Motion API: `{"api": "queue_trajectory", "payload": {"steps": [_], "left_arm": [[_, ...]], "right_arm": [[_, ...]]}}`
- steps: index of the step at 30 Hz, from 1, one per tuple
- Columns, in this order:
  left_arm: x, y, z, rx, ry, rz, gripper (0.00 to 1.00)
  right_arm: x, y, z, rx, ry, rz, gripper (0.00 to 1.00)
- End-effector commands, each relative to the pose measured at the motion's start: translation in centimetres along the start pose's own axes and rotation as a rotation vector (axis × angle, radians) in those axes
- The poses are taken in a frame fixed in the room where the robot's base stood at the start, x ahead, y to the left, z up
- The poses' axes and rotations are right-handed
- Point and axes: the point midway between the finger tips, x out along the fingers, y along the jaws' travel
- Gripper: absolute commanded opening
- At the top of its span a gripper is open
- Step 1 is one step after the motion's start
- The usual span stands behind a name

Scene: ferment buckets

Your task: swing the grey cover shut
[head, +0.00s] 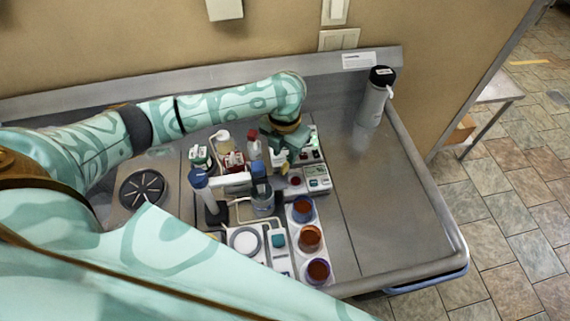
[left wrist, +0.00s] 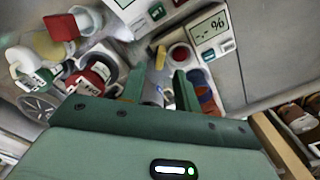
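I cannot pick out the grey cover with certainty in either view; my left arm and gripper hide part of the crowded equipment. My left gripper (head: 287,150) is lowered over the back of this equipment, near a device with a small display (head: 317,178). In the left wrist view the two green fingers (left wrist: 160,90) stand apart, with a gap between them. A red button (left wrist: 180,55) and the display reading "-.- %" (left wrist: 209,30) lie just beyond the fingertips. No thing is visibly gripped. My right gripper is out of view.
Three cups with reddish-brown contents (head: 309,238) stand at the front. Blue-capped bottles (head: 262,191) and a white round plate (head: 245,240) crowd the middle. A grey flask with a black lid (head: 373,101) stands at the back right. The steel table's right side (head: 385,215) is clear.

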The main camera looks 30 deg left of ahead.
Motion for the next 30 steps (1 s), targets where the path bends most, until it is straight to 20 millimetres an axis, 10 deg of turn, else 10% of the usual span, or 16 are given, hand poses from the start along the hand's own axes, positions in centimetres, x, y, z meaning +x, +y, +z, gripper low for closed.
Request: {"api": "queue_trajectory", "payload": {"steps": [7, 19, 23, 30], "left_arm": [[4.3, 0.0, 0.0, -0.001, 0.0, -0.001, 0.32], [5.1, 0.0, 0.0, 0.0, -0.001, 0.0, 0.32], [5.1, 0.0, 0.0, 0.0, -0.001, 0.0, 0.0], [5.0, 0.1, 0.0, -0.005, -0.001, 0.001, 0.0]], "right_arm": [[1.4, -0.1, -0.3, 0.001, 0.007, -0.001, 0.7], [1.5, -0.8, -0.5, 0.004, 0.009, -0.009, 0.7], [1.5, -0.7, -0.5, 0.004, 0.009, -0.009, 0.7], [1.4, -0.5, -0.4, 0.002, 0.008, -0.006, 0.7]]}}
